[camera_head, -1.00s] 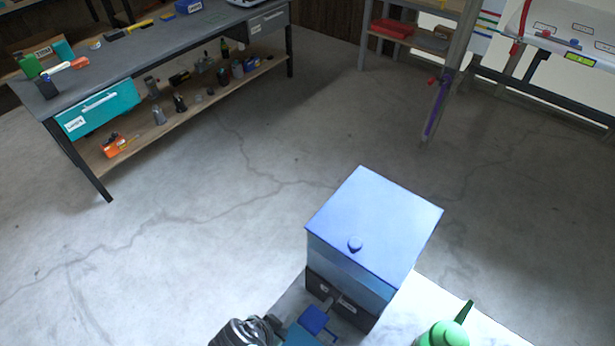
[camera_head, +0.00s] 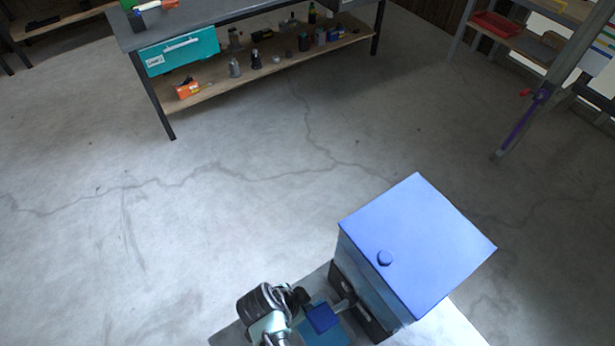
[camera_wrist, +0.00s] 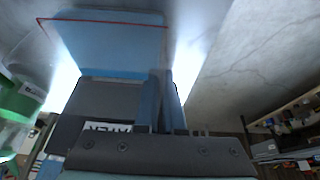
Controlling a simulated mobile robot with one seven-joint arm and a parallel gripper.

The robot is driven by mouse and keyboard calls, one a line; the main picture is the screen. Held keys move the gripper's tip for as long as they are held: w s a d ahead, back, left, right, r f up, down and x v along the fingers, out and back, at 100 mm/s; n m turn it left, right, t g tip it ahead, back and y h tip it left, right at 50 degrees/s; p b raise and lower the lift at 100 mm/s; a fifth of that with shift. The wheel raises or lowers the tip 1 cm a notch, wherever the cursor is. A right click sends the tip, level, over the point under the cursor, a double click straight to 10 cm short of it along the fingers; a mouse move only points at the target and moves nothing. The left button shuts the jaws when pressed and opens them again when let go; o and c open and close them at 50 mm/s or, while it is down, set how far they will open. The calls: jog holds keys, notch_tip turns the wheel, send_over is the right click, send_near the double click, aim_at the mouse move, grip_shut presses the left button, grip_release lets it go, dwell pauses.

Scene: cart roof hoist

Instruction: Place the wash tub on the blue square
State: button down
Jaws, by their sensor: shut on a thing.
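A tall box (camera_head: 375,272) with a blue lid and a round knob stands at the lower right in the head view. Its lower front (camera_head: 352,295) is dark, with a handle and pale label. In the wrist view, the dark front (camera_wrist: 95,103) and a blue panel above it fill the upper left.
Green containers (camera_wrist: 20,100) stand left in the wrist view. A bright white surface (camera_head: 452,325) lies beside the box. A workbench (camera_head: 265,15) with a teal drawer and loaded shelf stands at the back. A shelf unit (camera_head: 497,25) is back right. The cracked floor between is clear.

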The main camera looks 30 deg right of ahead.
jog(key=shift+f, duration=0.15)
jog(key=c, duration=1)
grip_release()
jog(key=shift+d, duration=0.2)
jog(key=shift+a, duration=0.1)
